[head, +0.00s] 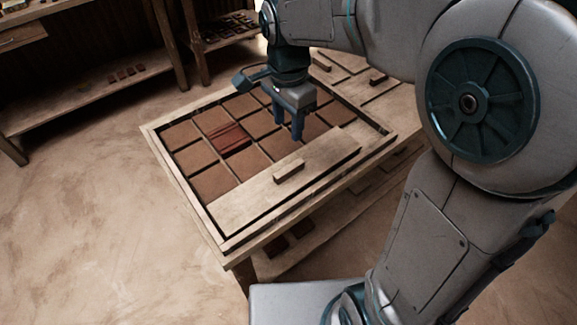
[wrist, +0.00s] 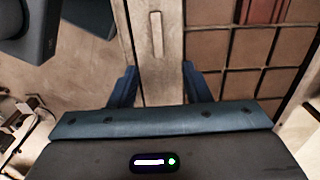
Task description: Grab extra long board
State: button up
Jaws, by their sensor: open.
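A long pale wooden board (head: 240,199) with a small block handle (head: 289,171) lies along the near side of the tile frame (head: 152,139). In the wrist view the board (wrist: 172,60) runs up the picture, with its handle (wrist: 156,34) above the fingers. My gripper (head: 288,130) is open and empty, above the frame and past the handle toward the upper right in the head view. In the wrist view my gripper (wrist: 158,82) has one finger to each side of the board's strip. I cannot tell its exact height above the board.
Brown square tiles (head: 182,134) fill the frame, with one darker red piece (head: 231,140) among them. More wooden boards with handles (head: 378,78) lie on the table's far right part. Shelves (head: 110,85) stand at the back left. The floor (head: 90,200) at left is clear.

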send_over(289, 167)
notch_tip(289, 167, down, 8)
jog(key=shift+w+a+f+b, duration=0.1)
jog(key=shift+w+a+b, duration=0.05)
jog(key=shift+b, duration=0.15)
jog(key=shift+s+f, duration=0.2)
jog(key=shift+f, duration=2.5)
grip_shut()
